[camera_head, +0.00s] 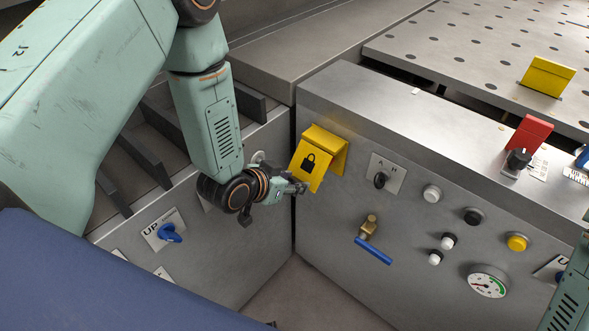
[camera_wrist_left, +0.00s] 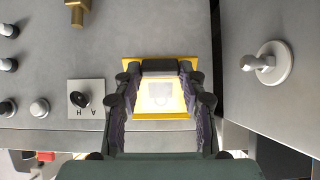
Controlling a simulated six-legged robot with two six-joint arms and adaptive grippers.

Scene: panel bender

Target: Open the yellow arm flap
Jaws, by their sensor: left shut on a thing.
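The yellow arm flap (camera_head: 309,167) is on the front of the grey control panel, near its left end. It has a black padlock mark and stands tilted out from a yellow backing piece. My left gripper (camera_head: 297,188) is at the flap's lower left edge, shut on it. In the left wrist view, the bright yellow flap (camera_wrist_left: 160,98) lies between the fingers of my left gripper (camera_wrist_left: 160,108). The fingers hide its side edges. My right gripper is out of view.
Right of the flap are a black rotary switch (camera_head: 380,180), a brass valve with a blue lever (camera_head: 373,250), several buttons and a gauge (camera_head: 487,281). A blue UP knob (camera_head: 169,233) is on the left cabinet. Another yellow flap (camera_head: 547,76) and a red one (camera_head: 527,133) stand farther right.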

